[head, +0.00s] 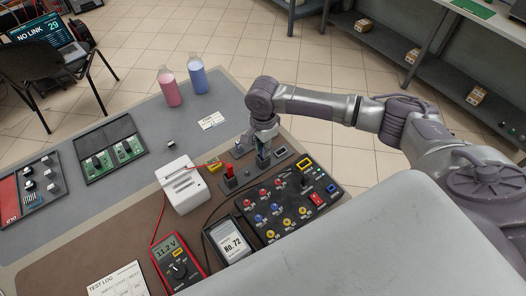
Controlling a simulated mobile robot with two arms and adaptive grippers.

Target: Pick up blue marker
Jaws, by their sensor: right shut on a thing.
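My right gripper (263,153) reaches down from the right arm over a dark holder (233,185) at the middle of the table. Its fingers are shut on a slim upright thing, which I take for the blue marker; the fingers hide nearly all of it. Its lower end is at or just above the holder; I cannot tell which. My left gripper is not in view.
A black panel with coloured sockets (285,212) lies just in front of the holder. A white box (181,187) and a red multimeter (177,261) stand to the left. Pink (170,89) and blue (198,77) bottles stand at the back; grey mat between is mostly clear.

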